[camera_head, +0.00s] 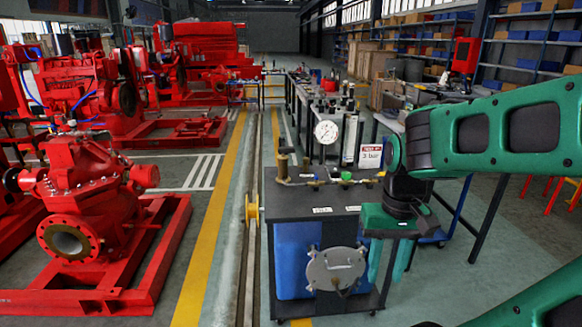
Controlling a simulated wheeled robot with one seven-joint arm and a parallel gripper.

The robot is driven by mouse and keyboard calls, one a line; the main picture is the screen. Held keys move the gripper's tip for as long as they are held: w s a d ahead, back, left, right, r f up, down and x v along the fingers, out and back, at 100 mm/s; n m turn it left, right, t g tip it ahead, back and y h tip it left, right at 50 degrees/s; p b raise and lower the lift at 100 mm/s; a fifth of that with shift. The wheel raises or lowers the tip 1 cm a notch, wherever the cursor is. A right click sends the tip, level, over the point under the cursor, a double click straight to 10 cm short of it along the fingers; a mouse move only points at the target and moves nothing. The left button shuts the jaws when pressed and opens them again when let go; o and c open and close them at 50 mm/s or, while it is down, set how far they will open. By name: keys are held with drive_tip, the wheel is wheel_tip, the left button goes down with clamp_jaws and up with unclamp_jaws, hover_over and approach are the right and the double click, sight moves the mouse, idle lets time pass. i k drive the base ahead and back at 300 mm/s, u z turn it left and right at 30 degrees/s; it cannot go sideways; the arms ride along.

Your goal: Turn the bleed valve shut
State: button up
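A test bench (340,231) with a dark top stands in front of me. On it a brass pipe assembly (300,183) carries a small green knob (346,176), which looks like a valve handle; I cannot tell for certain that it is the bleed valve, or how far it is turned. A round white pressure gauge (326,132) stands behind it, its needle too small to read. My gripper (386,278) points down beside the bench's right front edge, to the right of and nearer than the knob. Its two green fingers are apart with nothing visible between them.
A sign reading "TEST AT 3 bar" (370,158) stands at the bench's back right, close to my arm. A round metal cover (335,270) is on the bench's front. Red pumps (80,205) fill the left. Open floor lies right of the bench.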

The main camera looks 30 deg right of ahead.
sight(344, 176)
drive_tip(key=z, duration=0.2)
drive_tip(key=i, duration=1.5)
drive_tip(key=z, duration=0.65)
